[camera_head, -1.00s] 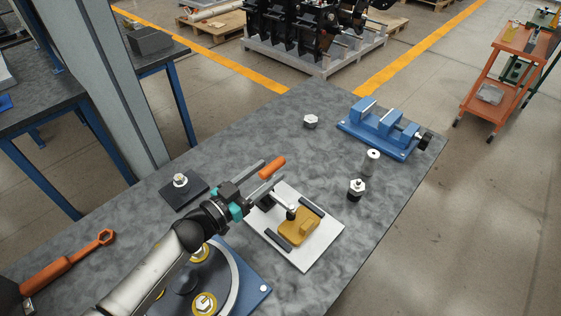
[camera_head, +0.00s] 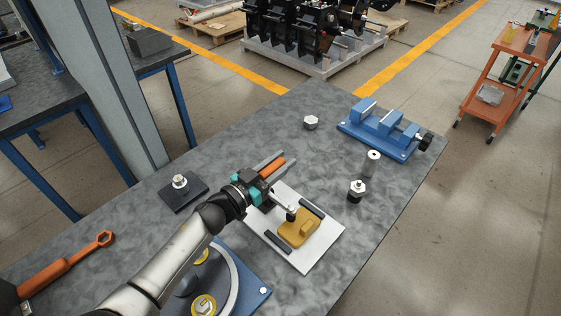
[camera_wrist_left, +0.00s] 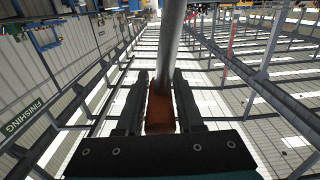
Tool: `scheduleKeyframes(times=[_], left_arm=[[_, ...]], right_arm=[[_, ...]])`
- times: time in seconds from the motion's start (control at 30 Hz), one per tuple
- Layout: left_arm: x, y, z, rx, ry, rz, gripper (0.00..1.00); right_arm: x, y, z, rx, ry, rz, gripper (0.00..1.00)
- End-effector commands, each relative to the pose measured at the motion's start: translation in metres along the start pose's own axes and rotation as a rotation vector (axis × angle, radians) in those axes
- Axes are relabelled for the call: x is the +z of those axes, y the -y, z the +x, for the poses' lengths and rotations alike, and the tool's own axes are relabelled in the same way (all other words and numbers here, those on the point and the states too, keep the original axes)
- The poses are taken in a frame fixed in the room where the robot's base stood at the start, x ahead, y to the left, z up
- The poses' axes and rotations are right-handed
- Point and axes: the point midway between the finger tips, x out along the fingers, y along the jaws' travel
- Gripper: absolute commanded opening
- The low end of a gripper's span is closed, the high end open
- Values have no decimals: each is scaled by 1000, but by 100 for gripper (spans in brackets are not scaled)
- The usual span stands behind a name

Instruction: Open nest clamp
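The nest clamp is a toggle clamp with an orange handle (camera_head: 272,168) on a white base plate (camera_head: 307,262). Two dark bars flank the block. My left gripper (camera_head: 275,163) has its fingers on either side of the orange handle. The left wrist view shows the handle (camera_wrist_left: 160,112) filling the gap between the fingers, so the gripper looks shut on it. The clamp's pivot is hidden behind the gripper. My right gripper is not in view.
A blue vise (camera_head: 383,128), a hex nut (camera_head: 311,122), a grey cylinder (camera_head: 372,162) and a black-and-silver coupler (camera_head: 356,190) stand to the right. A dark pad (camera_head: 184,192) with a fitting and a blue round fixture (camera_head: 252,282) lie nearer. An orange wrench (camera_head: 65,264) lies left.

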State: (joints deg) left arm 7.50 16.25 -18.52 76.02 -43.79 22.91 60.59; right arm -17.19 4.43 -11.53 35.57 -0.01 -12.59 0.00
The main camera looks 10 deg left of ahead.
Motion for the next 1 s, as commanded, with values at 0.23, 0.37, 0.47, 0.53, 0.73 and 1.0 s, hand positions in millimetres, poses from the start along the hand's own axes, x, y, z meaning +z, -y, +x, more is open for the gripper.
scheduleKeyframes(times=[0.23,0.37,0.47,0.53,0.73,1.0], left_arm=[[0,0,0,0,0,0,6],[0,0,0,0,0,0,0],[0,0,0,0,0,0,0],[0,0,0,0,0,0,0],[0,0,0,0,0,0,0],[0,0,0,0,1,0,0]], right_arm=[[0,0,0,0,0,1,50],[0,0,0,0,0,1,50],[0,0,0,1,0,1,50],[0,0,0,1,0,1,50],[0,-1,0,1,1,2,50],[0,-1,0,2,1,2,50]])
